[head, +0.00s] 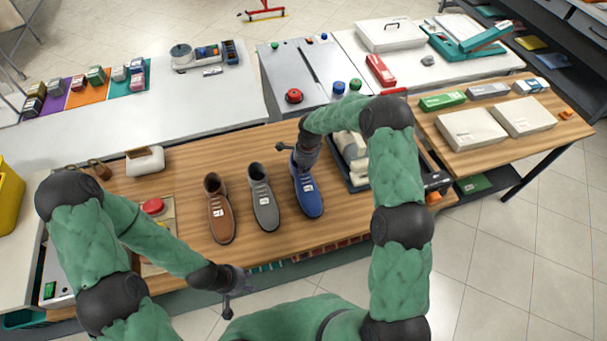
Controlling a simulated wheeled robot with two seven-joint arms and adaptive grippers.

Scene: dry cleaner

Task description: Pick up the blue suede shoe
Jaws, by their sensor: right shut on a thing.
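The blue suede shoe (311,201) stands on the wooden counter, at the right end of a row of three shoes, with a small white tag on it. My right gripper (298,160) is at the top of the blue shoe and is shut on it; the arm partly hides the shoe's opening. I cannot tell whether the shoe is clear of the counter. My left gripper (229,298) is in front of the counter's near edge, away from the shoes, with its fingers apart and nothing between them.
A grey shoe (266,208) stands close left of the blue one, and a brown shoe (219,222) further left. A dark tray (357,187) with pale items is just right of the blue shoe. A wooden counter (180,185) stretch left of the shoes is bare.

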